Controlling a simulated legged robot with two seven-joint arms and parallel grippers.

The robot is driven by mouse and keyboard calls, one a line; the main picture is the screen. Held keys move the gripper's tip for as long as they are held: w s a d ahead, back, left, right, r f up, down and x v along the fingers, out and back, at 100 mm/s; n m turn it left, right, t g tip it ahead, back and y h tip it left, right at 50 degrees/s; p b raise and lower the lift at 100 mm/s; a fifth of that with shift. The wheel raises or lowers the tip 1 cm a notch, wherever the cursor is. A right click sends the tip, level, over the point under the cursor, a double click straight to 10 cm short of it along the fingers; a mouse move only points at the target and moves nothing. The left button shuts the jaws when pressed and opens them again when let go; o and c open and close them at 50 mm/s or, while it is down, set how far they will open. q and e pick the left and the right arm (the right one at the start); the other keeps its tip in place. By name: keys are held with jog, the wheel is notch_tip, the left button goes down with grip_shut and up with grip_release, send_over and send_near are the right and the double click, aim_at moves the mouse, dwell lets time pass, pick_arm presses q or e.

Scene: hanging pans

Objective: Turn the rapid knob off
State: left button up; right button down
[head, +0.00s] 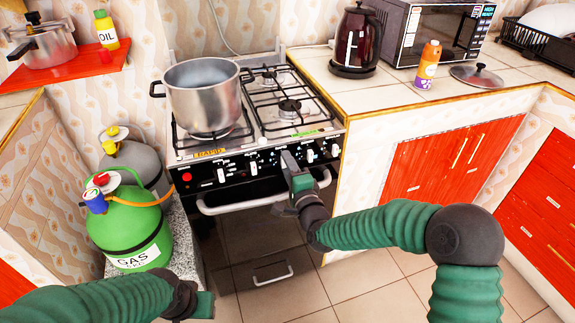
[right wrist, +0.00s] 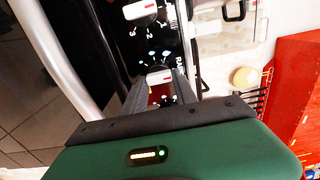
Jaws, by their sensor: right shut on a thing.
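The stove's black front panel (head: 262,163) carries a row of white knobs. In the right wrist view, the rapid knob (right wrist: 160,77) sits beside partly visible "RAPID" lettering, with a red mark on its white top. My right gripper (head: 289,160) is at the panel in the head view and mostly hides this knob there. In the right wrist view, its two dark fingers (right wrist: 159,92) are on either side of the knob, shut on it. My left gripper (head: 200,303) is low in the head view, away from the stove; its jaw opening cannot be made out.
A large pot (head: 203,100) stands on the left burner. The oven handle (head: 240,207) runs below the knobs. Another knob (right wrist: 140,10) is close by in the right wrist view. A green gas cylinder (head: 130,222) stands left of the stove. The floor in front is clear.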

jog(key=shift+s+f, duration=0.15)
jog(key=shift+f, duration=0.25)
jog(key=c, duration=1)
grip_release()
jog(key=shift+r, duration=0.15)
jog(key=p+v, duration=0.3)
jog(key=v, duration=1.3)
jog(key=shift+s+d, duration=0.15)
jog(key=shift+s, duration=0.15)
